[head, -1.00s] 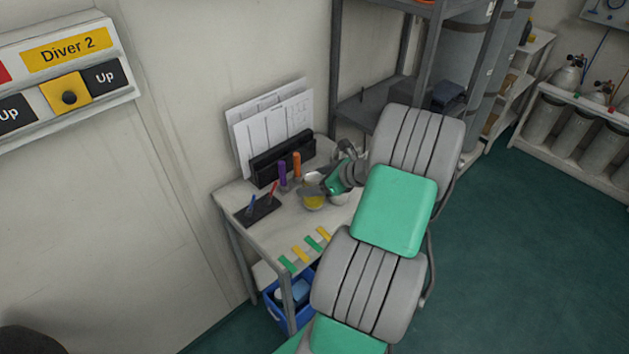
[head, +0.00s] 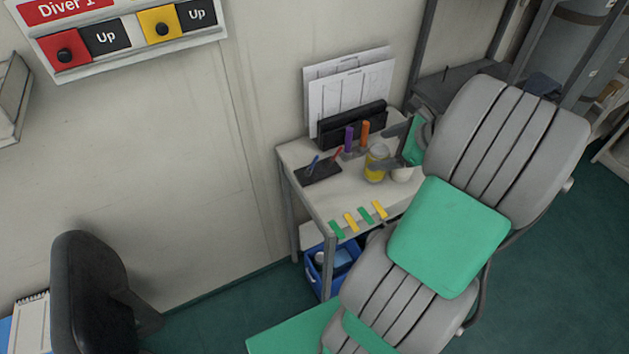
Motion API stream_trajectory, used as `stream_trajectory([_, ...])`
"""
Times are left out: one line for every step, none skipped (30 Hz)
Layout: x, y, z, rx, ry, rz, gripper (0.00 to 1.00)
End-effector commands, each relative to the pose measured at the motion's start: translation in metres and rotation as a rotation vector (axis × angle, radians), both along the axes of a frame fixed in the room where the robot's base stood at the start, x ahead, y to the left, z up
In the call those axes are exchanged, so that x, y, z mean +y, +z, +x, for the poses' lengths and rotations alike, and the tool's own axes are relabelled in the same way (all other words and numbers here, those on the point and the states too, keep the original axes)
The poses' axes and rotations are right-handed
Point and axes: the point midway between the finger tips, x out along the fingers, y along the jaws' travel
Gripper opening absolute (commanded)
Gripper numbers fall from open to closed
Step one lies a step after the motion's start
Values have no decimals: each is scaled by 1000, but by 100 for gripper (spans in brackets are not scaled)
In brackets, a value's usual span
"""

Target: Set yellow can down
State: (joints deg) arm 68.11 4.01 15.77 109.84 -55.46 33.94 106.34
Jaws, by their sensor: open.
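The yellow can (head: 375,172), with a pale upper part, stands upright on the small white table (head: 318,197), near its right side.
A purple marker (head: 349,138) and an orange one (head: 365,132) stand behind the can, before a black file holder (head: 340,128). A black pen tray (head: 318,173) lies left. Green and yellow tags (head: 350,222) line the front edge. A white round item (head: 402,174) sits right of the can.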

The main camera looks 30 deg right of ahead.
Motion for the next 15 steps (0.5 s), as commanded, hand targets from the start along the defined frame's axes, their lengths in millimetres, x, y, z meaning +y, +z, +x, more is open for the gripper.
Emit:
stream_trajectory([37,7,15,10,175,-137,81])
stream_trajectory([57,10,20,17,291,-230,81])
stream_trajectory([85,13,24,20,451,-353,81])
stream_trajectory([105,16,24,21,575,-444,81])
stream_trajectory([125,19,23,18,699,-533,81])
stream_trajectory([152,23,20,10,870,-652,81])
stream_trajectory([171,26,15,1,1001,-737,81])
stream_trajectory([188,30,8,-12,1129,-822,81])
stream_trajectory([209,34,-2,-31,1296,-929,81])
stream_trajectory([223,36,-10,-46,1417,-1001,81])
stream_trajectory([235,38,-19,-63,1527,-1067,81])
stream_trajectory([248,41,-30,-85,1659,-1145,81])
stream_trajectory([255,42,-38,-101,1746,-1192,81])
stream_trajectory([261,43,-44,-115,1820,-1234,81])
stream_trajectory([266,44,-52,-131,1899,-1278,81])
